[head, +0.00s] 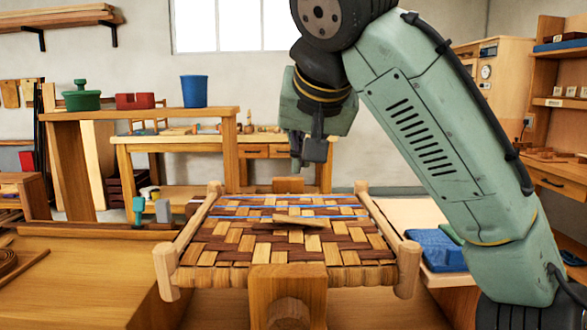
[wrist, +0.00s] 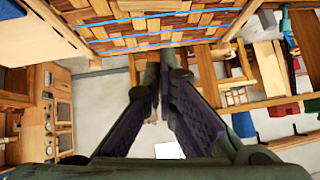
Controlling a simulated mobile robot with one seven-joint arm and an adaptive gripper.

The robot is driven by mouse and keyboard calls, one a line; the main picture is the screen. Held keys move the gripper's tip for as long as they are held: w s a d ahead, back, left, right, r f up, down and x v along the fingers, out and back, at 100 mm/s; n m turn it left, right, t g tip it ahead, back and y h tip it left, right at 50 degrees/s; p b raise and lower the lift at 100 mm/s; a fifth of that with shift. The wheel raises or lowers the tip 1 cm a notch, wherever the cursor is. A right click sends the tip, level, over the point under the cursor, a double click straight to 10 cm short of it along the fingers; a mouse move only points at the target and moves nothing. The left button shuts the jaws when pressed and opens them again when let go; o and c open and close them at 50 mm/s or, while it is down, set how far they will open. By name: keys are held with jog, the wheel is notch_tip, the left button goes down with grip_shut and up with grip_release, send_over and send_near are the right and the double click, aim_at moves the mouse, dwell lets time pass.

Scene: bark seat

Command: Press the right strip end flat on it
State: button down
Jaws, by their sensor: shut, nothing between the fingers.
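The woven bark seat (head: 220,245) lies level in a wooden frame of round rails, a checker of light and dark strips. It also shows at the top of the wrist view (wrist: 130,30). Blue lines (head: 285,207) cross its far part. Short light strip pieces (head: 299,221) lie on top of the weave near its middle, slightly raised; I cannot tell which is the right strip end. My gripper (head: 312,165) is shut and empty, hanging above the seat's far side, apart from it. Its fingers (wrist: 163,72) show in the wrist view.
A wooden block (head: 288,285) stands at the seat's near edge. A blue cloth (head: 437,250) lies on the right-hand surface. A shelf at the left holds a green pot (head: 82,97), a red block (head: 135,101) and a blue cup (head: 194,91).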

send_over(292, 220)
notch_tip(292, 220, down, 5)
notch_tip(292, 220, down, 4)
jog(key=shift+s+d+r, duration=0.1)
jog(key=shift+d+r, duration=0.05)
jog(key=shift+r, duration=0.05)
jog(key=shift+f, duration=0.55)
